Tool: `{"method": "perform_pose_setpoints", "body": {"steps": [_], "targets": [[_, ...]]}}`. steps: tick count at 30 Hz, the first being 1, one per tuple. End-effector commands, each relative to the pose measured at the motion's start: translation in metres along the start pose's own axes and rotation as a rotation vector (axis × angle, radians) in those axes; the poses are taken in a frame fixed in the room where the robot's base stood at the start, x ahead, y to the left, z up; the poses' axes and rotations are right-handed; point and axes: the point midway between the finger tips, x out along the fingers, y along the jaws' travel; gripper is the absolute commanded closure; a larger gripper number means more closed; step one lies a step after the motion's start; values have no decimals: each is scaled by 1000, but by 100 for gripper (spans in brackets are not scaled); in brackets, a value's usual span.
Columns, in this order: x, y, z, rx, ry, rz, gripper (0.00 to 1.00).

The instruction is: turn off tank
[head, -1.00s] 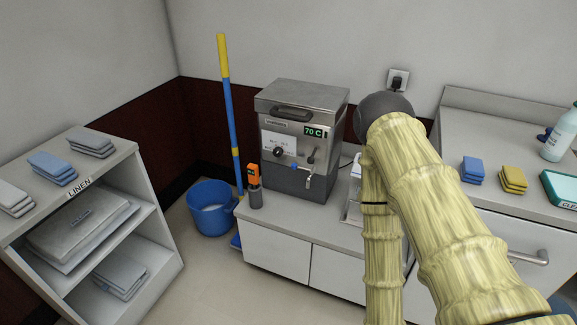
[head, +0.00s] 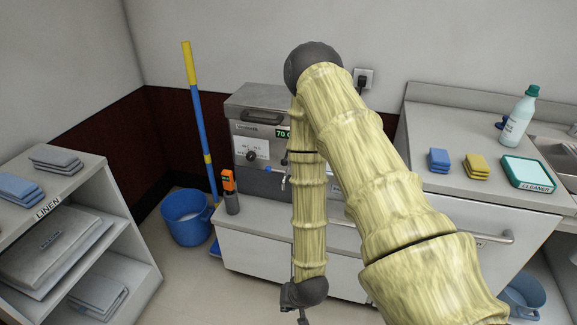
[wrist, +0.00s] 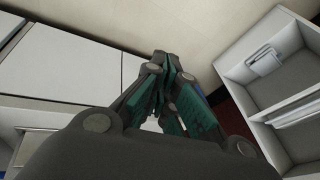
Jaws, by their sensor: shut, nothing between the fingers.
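The tank is a metal box (head: 252,112) with a lidded top and a green "70 C" display, standing on the low counter in the head view. A round black dial (head: 251,156) is on the white panel at its front left. A tap with a blue part (head: 268,169) shows low on its front. My arm hides the tank's right side. My gripper (wrist: 168,75) is shut and empty in the wrist view, over the floor in front of the white cabinet. The tank does not show in the wrist view.
A blue bucket (head: 187,222) and mop (head: 199,110) are beside the counter. A linen shelf (head: 120,190) stands at left. Sponges (head: 438,160) and a bottle (head: 520,118) are on the right counter. Floor between is free.

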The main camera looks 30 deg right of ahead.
Motion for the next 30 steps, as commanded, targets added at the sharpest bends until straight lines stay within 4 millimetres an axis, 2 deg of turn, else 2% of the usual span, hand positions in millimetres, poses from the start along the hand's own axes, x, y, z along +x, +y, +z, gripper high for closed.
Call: {"method": "perform_pose_setpoints", "body": {"steps": [1,10,18,24,30], "targets": [[-3,-7,-25,73,44,-32,100],[-30,-29,-156,494,264,-237,100],[-74,-27,-268,865,426,-467,100],[-109,-14,-331,1094,508,-635,100],[-129,-4,-363,1217,547,-736,100]]}}
